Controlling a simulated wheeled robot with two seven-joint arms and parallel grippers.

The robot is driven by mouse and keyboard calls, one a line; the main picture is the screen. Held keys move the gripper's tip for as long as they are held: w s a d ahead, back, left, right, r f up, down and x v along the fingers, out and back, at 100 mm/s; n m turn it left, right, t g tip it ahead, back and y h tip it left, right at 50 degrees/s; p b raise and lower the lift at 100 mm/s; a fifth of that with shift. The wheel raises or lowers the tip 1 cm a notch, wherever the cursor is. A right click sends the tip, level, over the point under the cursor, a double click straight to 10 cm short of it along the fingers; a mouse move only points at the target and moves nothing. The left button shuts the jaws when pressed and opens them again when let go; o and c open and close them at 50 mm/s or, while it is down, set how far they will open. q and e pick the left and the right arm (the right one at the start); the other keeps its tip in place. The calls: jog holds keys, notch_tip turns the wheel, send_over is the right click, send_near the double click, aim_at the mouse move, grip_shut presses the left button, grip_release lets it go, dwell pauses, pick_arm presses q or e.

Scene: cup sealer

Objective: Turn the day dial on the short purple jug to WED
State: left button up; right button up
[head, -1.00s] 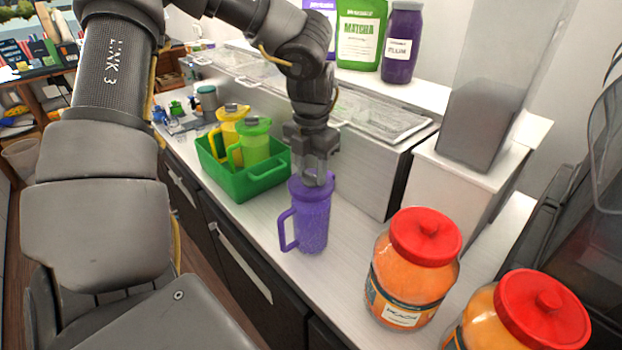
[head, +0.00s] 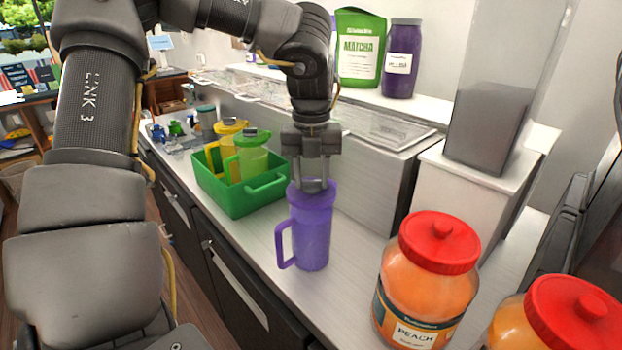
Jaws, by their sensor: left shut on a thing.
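The short purple jug (head: 314,236) stands upright on the counter, its handle toward the left. My left gripper (head: 312,187) points straight down over the jug's top, with its fingers at the lid. It is shut on the dial on the lid, which the fingers mostly hide. I cannot read any day marking on the dial. My right gripper is not in view.
A green bin (head: 240,197) holding a yellow jug (head: 226,130) and a green jug (head: 252,160) stands left of the purple jug. A red-lidded peach jar (head: 425,285) and another red-lidded jar (head: 560,320) stand at right. Bare counter (head: 350,250) lies between.

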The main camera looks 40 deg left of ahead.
aim_at(311, 180)
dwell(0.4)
pick_arm(q)
jog(key=o, duration=1)
notch_tip(311, 180, up, 11)
jog(key=shift+f+p, duration=0.1)
jog(key=shift+p, duration=0.95)
